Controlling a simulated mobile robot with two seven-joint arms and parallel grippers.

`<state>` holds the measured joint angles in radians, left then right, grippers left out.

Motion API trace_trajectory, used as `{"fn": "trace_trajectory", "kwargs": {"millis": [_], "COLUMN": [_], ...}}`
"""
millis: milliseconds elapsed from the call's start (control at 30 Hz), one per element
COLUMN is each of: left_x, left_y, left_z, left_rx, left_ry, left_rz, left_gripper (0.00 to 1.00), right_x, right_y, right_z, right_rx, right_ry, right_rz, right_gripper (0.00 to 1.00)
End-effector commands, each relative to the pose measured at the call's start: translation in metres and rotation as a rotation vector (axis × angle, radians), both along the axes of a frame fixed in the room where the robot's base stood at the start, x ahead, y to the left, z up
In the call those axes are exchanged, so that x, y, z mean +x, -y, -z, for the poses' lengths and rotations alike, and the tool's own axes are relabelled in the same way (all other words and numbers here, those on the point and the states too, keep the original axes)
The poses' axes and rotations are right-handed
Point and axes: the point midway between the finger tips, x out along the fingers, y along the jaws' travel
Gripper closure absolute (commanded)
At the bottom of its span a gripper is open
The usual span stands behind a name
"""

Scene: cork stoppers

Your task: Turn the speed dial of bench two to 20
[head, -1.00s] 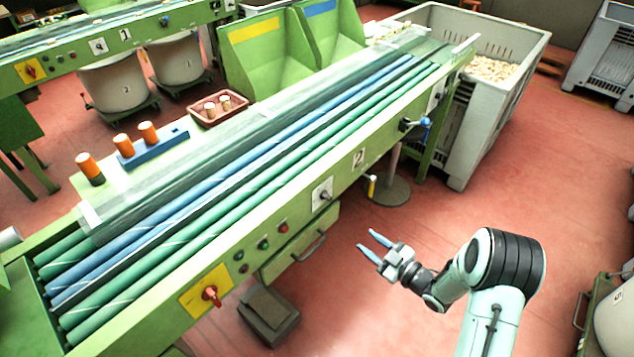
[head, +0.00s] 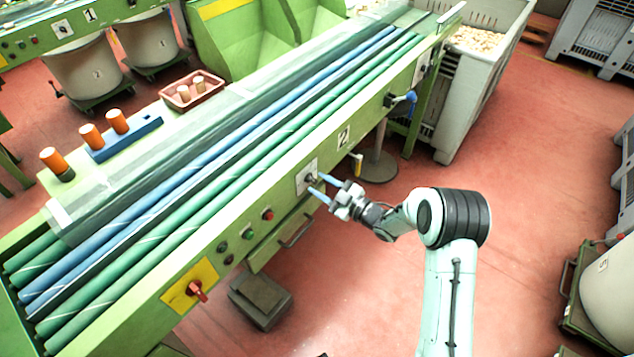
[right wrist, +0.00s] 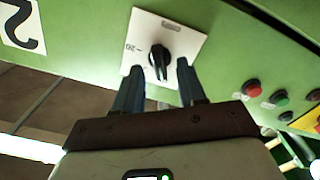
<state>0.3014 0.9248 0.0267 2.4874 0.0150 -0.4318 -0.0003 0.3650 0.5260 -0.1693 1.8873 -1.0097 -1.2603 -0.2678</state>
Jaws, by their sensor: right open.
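Bench two (head: 232,190) is the green roller bench with a "2" plate (head: 344,137) on its front. The speed dial, a black knob (right wrist: 158,60) on a white square plate (right wrist: 185,42), shows in the right wrist view, and the plate also shows in the head view (head: 305,174). A mark that looks like 20 is printed beside the knob. My right gripper (right wrist: 158,88) is open, its two blue fingers pointing at the plate, one on each side of the knob's lower end. I cannot tell whether they touch it. My left gripper is not in view.
Red and green buttons (head: 267,214) and a red switch on a yellow plate (head: 193,291) sit left of the dial. A drawer handle (head: 297,230) is below it. A blue-handled lever (head: 410,97) is to the right. The floor beside my right arm is clear.

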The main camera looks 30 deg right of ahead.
Motion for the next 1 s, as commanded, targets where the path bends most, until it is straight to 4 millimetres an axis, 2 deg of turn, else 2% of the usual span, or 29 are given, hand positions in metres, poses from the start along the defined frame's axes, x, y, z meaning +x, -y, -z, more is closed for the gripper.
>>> {"fn": "trace_trajectory", "kwargs": {"millis": [200,500,567,600,633,1000], "left_x": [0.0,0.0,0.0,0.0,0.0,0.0], "left_y": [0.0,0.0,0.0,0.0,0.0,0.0], "left_z": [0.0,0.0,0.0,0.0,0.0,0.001], "left_rx": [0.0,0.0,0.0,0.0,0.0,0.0], "left_ry": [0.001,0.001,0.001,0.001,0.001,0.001], "left_rz": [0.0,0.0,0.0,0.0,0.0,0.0], "left_gripper": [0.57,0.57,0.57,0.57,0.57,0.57], "right_x": [0.017,0.018,0.018,0.018,0.018,0.018], "right_y": [-0.007,-0.008,-0.008,-0.007,-0.008,-0.007], "right_z": [0.0,0.0,0.0,0.0,0.0,0.001], "right_rx": [0.001,0.001,0.001,0.001,0.001,0.043], "right_ry": [0.0,-0.001,-0.001,-0.001,-0.001,-0.02], "right_rz": [0.0,0.001,0.001,0.001,0.001,0.002], "right_gripper": [0.6,0.6,0.79,0.92,0.99,0.99]}}
